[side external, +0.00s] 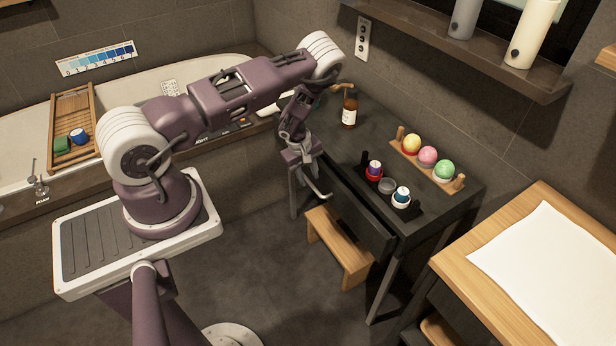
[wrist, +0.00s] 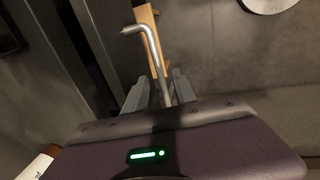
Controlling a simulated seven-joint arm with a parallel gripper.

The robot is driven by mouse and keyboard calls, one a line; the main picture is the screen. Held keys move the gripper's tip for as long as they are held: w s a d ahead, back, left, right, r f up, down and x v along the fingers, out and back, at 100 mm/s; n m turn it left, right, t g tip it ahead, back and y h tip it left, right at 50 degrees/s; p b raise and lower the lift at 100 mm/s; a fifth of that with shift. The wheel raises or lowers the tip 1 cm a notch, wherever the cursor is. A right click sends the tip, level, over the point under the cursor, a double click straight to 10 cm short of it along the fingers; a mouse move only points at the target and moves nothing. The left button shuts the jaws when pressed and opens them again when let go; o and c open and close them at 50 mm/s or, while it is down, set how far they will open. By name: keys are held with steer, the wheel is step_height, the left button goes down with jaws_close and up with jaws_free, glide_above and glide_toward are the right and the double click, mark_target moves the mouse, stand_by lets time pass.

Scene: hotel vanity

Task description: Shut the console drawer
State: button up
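The console (side external: 430,207) is a dark table against the wall. Its dark drawer (side external: 372,222) stands out from under the top on the near side, partly open. My gripper (side external: 308,172) hangs by the drawer's left end, pointing down. A bent silver rod (side external: 318,188) extends below it. In the wrist view, the rod (wrist: 153,48) runs out between the two fingers of my gripper (wrist: 160,88) and ends in a hook to the left. Gaps show beside the rod, and whether the fingers clamp it is unclear. Contact with the drawer cannot be made out.
A wooden stool (side external: 340,246) stands below the drawer. On the console are a brown bottle (side external: 349,111), a rack of coloured balls (side external: 427,156) and several small pots (side external: 401,197). A wooden cabinet (side external: 455,250) stands at the right. The floor left of the stool is clear.

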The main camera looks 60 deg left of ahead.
steer(key=shift+w+f, duration=0.1)
steer(key=shift+f, duration=0.45)
jaws_close()
steer(key=shift+w, duration=0.15)
stand_by(0.9)
